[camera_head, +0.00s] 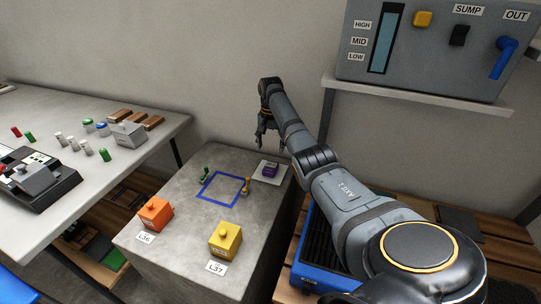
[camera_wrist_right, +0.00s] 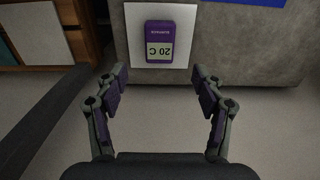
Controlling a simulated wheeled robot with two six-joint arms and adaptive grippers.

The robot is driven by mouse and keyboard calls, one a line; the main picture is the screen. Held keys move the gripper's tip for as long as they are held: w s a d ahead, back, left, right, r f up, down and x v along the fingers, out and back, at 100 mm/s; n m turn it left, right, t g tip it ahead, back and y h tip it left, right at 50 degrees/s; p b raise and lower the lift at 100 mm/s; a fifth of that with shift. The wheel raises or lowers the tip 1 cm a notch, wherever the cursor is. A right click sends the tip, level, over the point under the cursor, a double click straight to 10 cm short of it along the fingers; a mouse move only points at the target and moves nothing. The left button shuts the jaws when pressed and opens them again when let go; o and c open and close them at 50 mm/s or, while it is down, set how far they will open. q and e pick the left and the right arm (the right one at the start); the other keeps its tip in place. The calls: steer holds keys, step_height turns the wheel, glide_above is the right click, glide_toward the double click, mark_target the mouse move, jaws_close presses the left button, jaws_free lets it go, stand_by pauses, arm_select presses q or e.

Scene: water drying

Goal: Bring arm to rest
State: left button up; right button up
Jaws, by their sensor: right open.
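My right arm (camera_head: 340,196) reaches in from the lower right toward the wall. My right gripper (camera_head: 270,144) hangs open and empty near the far edge of the grey block-shaped stand. A purple block (camera_head: 270,171) sits on a white square (camera_head: 261,178) at that stand's far right corner. In the right wrist view, the purple block (camera_wrist_right: 159,42) has a label reading "20 C", upside down. It lies beyond the open fingers of the right gripper (camera_wrist_right: 160,78), apart from them. My left gripper is not in view.
The grey stand (camera_head: 165,225) also bears an orange block (camera_head: 155,214), a yellow block (camera_head: 225,239) and a blue square outline with small green and yellow pieces. A cluttered table (camera_head: 60,117) stands left.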

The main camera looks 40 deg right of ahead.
steer(key=shift+r, duration=1.1)
